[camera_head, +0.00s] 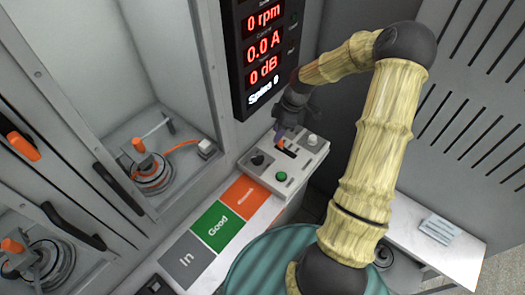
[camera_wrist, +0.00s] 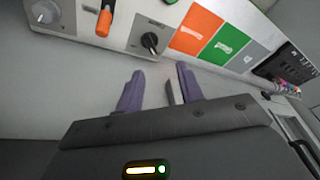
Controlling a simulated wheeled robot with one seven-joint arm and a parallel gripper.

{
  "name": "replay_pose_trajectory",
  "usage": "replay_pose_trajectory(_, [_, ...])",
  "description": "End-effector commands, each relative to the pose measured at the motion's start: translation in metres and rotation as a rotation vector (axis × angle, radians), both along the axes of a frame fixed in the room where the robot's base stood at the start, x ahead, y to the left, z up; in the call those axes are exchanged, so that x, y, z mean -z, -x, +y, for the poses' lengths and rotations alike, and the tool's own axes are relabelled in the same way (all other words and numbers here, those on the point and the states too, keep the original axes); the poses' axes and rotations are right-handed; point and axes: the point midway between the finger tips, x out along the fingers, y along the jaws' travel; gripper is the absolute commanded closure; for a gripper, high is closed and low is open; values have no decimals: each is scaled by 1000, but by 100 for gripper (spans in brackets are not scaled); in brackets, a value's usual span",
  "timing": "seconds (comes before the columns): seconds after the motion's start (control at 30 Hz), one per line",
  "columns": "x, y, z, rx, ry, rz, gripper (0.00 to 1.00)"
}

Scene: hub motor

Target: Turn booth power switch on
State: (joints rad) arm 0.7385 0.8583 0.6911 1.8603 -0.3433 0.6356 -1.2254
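A light grey control box (camera_head: 303,161) stands on the bench below the display. It carries a black rotary knob (camera_head: 258,160), a green button (camera_head: 281,176), a pale grey knob (camera_head: 312,140) and a dark slot (camera_head: 291,152). The wrist view shows an orange lever (camera_wrist: 104,22) between the black rotary knob (camera_wrist: 150,41) and the grey knob (camera_wrist: 45,12). I cannot read which control is the booth power switch. My gripper (camera_wrist: 160,69) has its purple fingers apart, with no control between them. In the head view my gripper (camera_head: 281,135) is over the box's back part, partly hiding the lever.
A lit display (camera_head: 264,50) reads 0 rpm, 0.0 A and 0 dB. Orange, green (camera_head: 217,226) and grey labelled areas lie beside the box. Motors (camera_head: 152,172) sit in the booth at left. A grey perforated panel (camera_head: 470,110) stands at right.

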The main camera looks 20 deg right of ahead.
Motion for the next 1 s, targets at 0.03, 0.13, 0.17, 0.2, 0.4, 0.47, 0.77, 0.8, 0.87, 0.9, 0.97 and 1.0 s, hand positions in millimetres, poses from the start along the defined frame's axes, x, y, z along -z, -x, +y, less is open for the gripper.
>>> replay_pose_trajectory(0.03, [0, -7, -8, -30, -31, -21, 63])
replay_pose_trajectory(0.13, [2, -18, -19, -88, -65, -64, 63])
replay_pose_trajectory(0.17, [2, -20, -21, -99, -71, -72, 63])
replay_pose_trajectory(0.2, [2, -22, -22, -110, -76, -81, 63])
replay_pose_trajectory(0.4, [3, -23, -23, -120, -78, -87, 63])
replay_pose_trajectory(0.47, [3, -23, -23, -120, -77, -87, 63])
replay_pose_trajectory(0.77, [16, -23, -17, -121, -78, -84, 63])
replay_pose_trajectory(0.8, [21, -23, -15, -121, -79, -83, 63])
replay_pose_trajectory(0.87, [29, -23, -11, -121, -80, -83, 63])
replay_pose_trajectory(0.9, [35, -24, -8, -120, -80, -82, 63])
replay_pose_trajectory(0.97, [45, -24, -4, -121, -79, -82, 63])
replay_pose_trajectory(1.0, [52, -25, -1, -121, -80, -82, 63])
